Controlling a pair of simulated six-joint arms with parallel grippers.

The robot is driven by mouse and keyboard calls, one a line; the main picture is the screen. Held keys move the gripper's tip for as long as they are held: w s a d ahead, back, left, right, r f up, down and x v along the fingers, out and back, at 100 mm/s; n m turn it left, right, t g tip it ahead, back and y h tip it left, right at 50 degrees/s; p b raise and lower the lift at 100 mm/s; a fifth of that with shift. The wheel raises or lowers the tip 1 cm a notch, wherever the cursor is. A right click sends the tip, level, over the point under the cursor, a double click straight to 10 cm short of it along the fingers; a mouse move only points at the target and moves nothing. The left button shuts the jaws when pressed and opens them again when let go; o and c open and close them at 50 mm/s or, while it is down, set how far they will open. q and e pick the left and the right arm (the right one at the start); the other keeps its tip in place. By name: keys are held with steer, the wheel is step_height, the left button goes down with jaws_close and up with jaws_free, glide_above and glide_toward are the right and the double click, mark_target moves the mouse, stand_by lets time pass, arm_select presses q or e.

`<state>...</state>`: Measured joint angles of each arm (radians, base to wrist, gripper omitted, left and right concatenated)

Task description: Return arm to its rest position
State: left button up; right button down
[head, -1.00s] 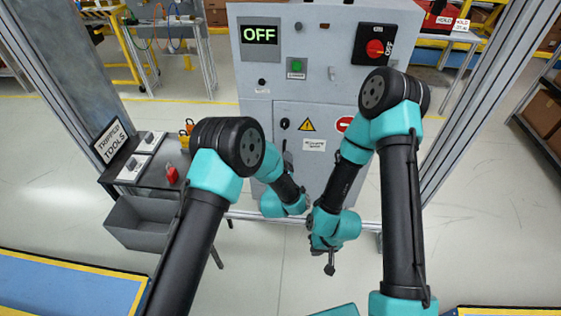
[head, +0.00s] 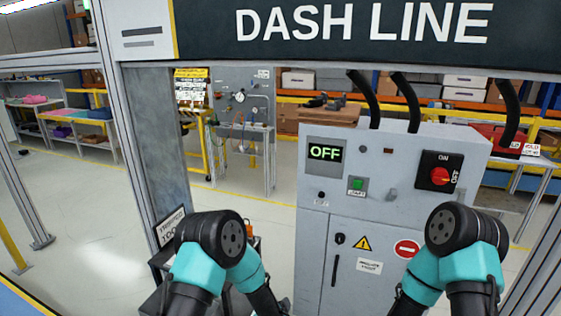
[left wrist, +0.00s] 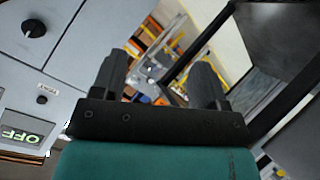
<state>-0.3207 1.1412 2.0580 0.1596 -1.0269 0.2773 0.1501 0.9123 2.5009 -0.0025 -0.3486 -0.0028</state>
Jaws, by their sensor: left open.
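My left arm (head: 205,265) and my right arm (head: 470,262) show at the bottom of the head view, bent forward and down in front of a grey control cabinet (head: 400,215). Both grippers are below that view's lower edge. My left gripper (left wrist: 160,72) shows in the left wrist view with its two dark fingers apart and nothing between them. The cabinet face, with a black knob (left wrist: 34,28), lies at the left of that view. My right gripper is not seen.
The cabinet carries a display (head: 324,152) reading OFF and a red rotary switch (head: 440,177). A metal frame post (head: 128,120) stands left of it. A tool stand (head: 168,228) is partly hidden by my left arm. Open floor (head: 95,215) lies at the left.

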arm_select(q)
steer(key=s+a+f+g+y, duration=0.1)
steer(key=s+a+f+g, duration=0.4)
steer(key=s+a, duration=0.6)
steer(key=s+a+g, duration=0.2)
steer(key=s+a, duration=0.3)
steer(key=s, duration=0.2)
steer(key=s+a+m+g, duration=0.1)
steer(key=s+a+g, duration=0.2)
steer(key=s+a, duration=0.2)
steer(key=s, duration=0.3)
steer(key=shift+a+f+m+g+h, duration=0.15)
steer(key=shift+a+m+g+h, duration=0.15)
